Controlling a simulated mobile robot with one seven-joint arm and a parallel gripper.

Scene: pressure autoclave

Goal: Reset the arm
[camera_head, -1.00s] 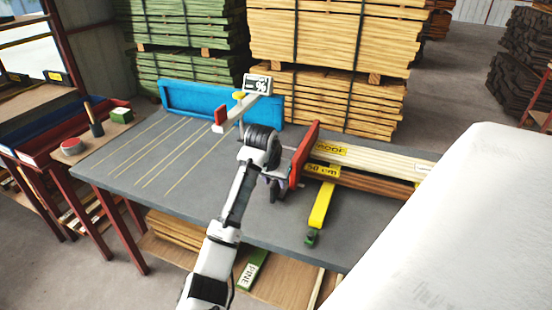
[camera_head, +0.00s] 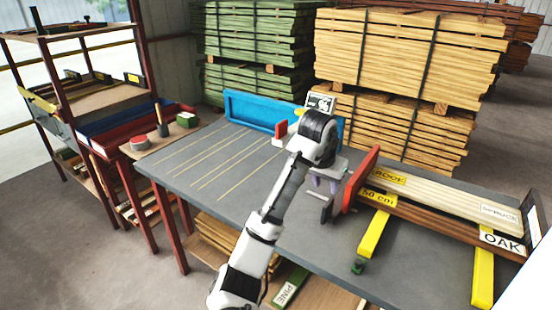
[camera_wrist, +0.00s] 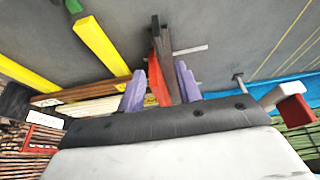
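My arm reaches up over the grey work table (camera_head: 235,205) in the head view, its dark wrist above the table's right half. My gripper (camera_head: 322,184) hangs below the wrist, left of an upright red plate (camera_head: 354,180), and the wrist partly hides it. In the wrist view, the two purple fingers of my gripper (camera_wrist: 160,76) stand apart. The red plate (camera_wrist: 157,80) and a dark bar (camera_wrist: 161,50) show between and beyond them. I see nothing clearly held.
Boards lie right of the red plate on yellow supports (camera_head: 373,233). A side stand (camera_head: 150,146) and rack are left, lumber stacks (camera_head: 405,60) behind. The table's left part is clear.

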